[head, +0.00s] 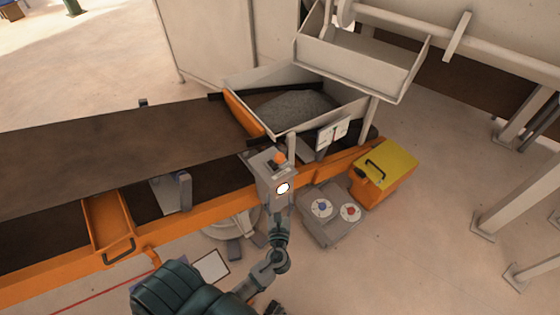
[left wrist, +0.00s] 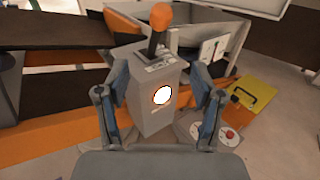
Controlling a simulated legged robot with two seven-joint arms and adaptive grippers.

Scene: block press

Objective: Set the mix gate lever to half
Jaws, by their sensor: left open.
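The mix gate lever (head: 280,157) has an orange knob and rises from a slotted plate on top of a grey box (head: 268,183). In the left wrist view the lever (left wrist: 160,28) stands upright, leaning slightly; its exact slot position is hard to read. The box (left wrist: 147,112) carries a bright white round lamp on its front. My left gripper (left wrist: 158,112) is open, with one finger on each side of the box in that view and the knob above the fingertips. In the head view my left gripper (head: 281,214) is just in front of the box, below the knob. My right gripper is not in view.
An orange-framed conveyor (head: 110,150) runs left. A hopper (head: 345,110) of grey grains stands behind the lever, with a white dial (head: 332,134) beside it. A grey unit with blue and red buttons (head: 330,222) and a yellow-lidded orange box (head: 385,172) stand right.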

